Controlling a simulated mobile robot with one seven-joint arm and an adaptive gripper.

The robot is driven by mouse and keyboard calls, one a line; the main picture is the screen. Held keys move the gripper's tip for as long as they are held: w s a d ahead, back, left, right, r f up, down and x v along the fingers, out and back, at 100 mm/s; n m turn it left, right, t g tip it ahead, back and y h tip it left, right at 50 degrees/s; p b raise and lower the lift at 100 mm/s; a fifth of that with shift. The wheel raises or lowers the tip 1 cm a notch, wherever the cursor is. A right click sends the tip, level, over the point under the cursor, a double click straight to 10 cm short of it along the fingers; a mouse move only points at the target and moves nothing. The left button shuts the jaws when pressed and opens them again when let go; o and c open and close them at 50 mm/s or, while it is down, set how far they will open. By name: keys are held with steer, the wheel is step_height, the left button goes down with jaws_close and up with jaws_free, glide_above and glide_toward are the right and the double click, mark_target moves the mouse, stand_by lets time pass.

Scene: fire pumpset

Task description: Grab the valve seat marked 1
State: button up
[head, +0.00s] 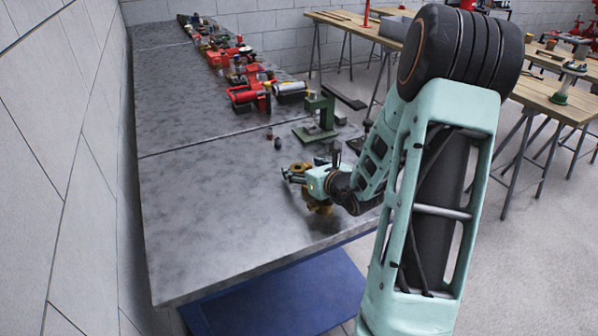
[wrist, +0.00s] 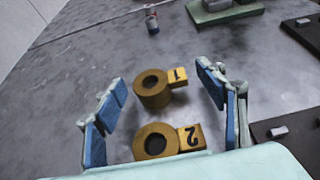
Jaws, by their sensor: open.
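In the wrist view, the valve seat marked 1 (wrist: 153,89) is a brass ring with a flat tag reading 1 on its right side. It stands on the grey metal table, ahead of my gripper (wrist: 160,95). A second brass valve seat, marked 2 (wrist: 155,142), is nearer the camera, partly cut off by my wrist housing. My gripper is open, with blue finger pads to the left and right of the seats and nothing held. In the head view, my gripper (head: 296,174) is low over the table, with brass parts beside and below it; their tags cannot be read there.
A green press-like stand (head: 318,118) is on the table beyond my gripper. Red machines (head: 248,96) and many small parts line the far table. A small red-and-blue-grey cylinder (wrist: 152,22) stands ahead. The table's left half (head: 200,220) is clear.

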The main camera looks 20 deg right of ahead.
steer(key=shift+c, duration=0.3)
steer(key=c, duration=1.3)
steer(key=shift+r, duration=0.1)
steer(key=shift+c, duration=0.5)
